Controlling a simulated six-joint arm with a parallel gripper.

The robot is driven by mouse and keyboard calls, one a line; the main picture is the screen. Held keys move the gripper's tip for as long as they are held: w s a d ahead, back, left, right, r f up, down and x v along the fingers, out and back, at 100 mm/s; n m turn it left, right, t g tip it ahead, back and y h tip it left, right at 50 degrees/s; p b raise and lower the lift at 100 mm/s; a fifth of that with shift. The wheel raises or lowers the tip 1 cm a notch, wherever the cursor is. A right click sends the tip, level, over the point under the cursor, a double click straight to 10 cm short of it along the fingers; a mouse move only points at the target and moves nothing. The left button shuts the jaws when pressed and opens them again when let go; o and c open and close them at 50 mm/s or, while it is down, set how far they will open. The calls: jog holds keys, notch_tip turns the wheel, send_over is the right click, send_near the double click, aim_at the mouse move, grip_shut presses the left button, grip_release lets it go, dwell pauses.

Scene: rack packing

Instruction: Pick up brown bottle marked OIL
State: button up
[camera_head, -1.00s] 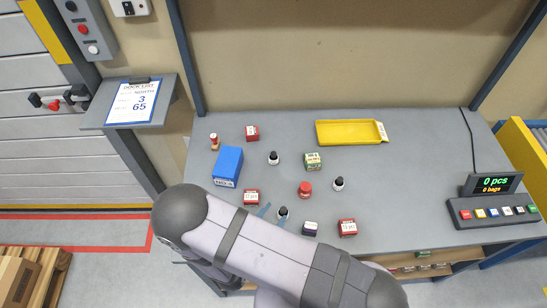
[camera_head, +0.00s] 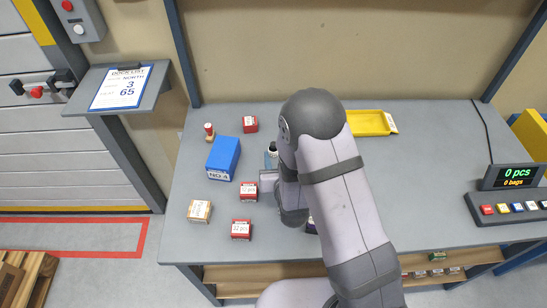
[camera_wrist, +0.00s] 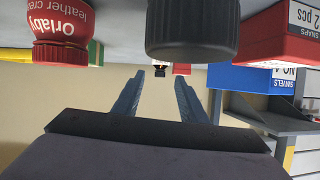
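No OIL marking is readable in either view, so I cannot tell which bottle is the brown one. A small black-capped bottle (camera_head: 272,148) stands beyond my gripper (camera_head: 270,161) in the head view. In the upside-down wrist view, a small dark-capped bottle (camera_wrist: 160,72) shows far off between the fingertips. My gripper (camera_wrist: 159,82) is open there with nothing between its fingers. A large black ribbed cap (camera_wrist: 192,35) is close to the wrist camera; its label is out of view. A red-capped small bottle (camera_head: 209,131) stands at the table's left.
A blue box (camera_head: 223,158) and red boxes (camera_head: 249,191) lie left of my arm. A red leather cream jar (camera_wrist: 60,25) is near in the wrist view. A yellow tray (camera_head: 368,122) is at the back. My arm hides the middle; bare table (camera_head: 430,170) lies right.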

aim_at(274, 146)
jog(key=shift+w+d+n+y+b, duration=0.35)
jog(key=shift+n+y, duration=0.25)
jog(key=shift+n, duration=0.4)
jog(key=shift+r, duration=0.1)
jog(key=shift+p+x, duration=1.25)
jog(key=shift+x, duration=1.65)
jog(key=shift+w+a, duration=0.25)
jog(key=shift+w, duration=0.45)
jog(key=shift+c, duration=0.6)
grip_shut()
